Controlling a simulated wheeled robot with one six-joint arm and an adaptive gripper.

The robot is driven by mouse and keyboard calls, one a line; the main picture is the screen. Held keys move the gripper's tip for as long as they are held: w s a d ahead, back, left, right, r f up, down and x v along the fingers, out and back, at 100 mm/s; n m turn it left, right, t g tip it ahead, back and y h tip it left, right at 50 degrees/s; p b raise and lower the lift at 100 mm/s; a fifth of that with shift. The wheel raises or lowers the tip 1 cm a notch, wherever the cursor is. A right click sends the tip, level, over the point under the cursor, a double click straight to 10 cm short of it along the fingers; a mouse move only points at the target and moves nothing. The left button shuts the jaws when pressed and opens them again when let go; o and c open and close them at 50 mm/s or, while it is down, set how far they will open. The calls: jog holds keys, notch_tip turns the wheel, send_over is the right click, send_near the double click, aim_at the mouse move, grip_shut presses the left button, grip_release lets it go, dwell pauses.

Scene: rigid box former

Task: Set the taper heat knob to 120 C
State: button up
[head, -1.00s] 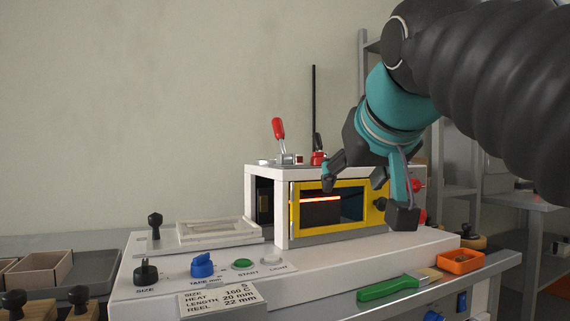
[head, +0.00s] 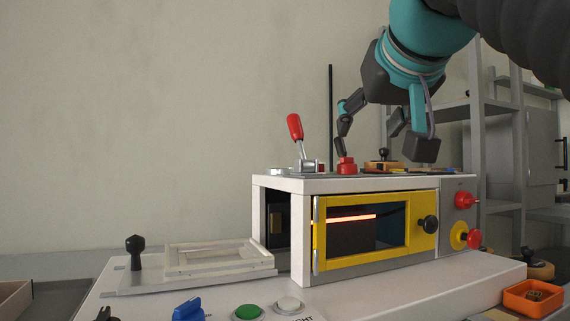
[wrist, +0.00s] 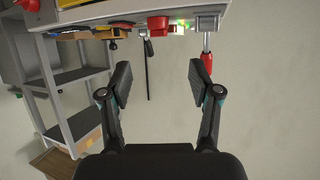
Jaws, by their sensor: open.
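No heat scale or 120 C mark is readable, so I cannot tell which control is the taper heat knob. A red knob (head: 346,164) sits on top of the white machine (head: 385,184); it also shows in the wrist view (wrist: 158,27). A blue knob (head: 188,308) is on the front deck, cut by the bottom edge. My gripper (head: 385,145) is open and empty above the machine's top. One fingertip appears close above the red knob in the head view; contact cannot be told. In the wrist view my gripper (wrist: 160,80) has its fingers wide apart.
A red-handled lever (head: 297,130) and a dark upright rod (head: 331,115) stand near the red knob. A yellow-framed door (head: 362,259) is on the machine's front. Red buttons (head: 466,201) are on its right. A green button (head: 248,312) and an orange tray (head: 533,299) are lower.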

aim_at(348, 163)
jog(key=b+x, duration=0.1)
jog(key=x, duration=1.2)
jog(key=shift+w+d+f+b, duration=0.1)
jog(key=shift+d+f+b, duration=0.05)
jog(key=shift+b, duration=0.25)
jog(key=c, duration=1.1)
jog(key=shift+c, duration=0.2)
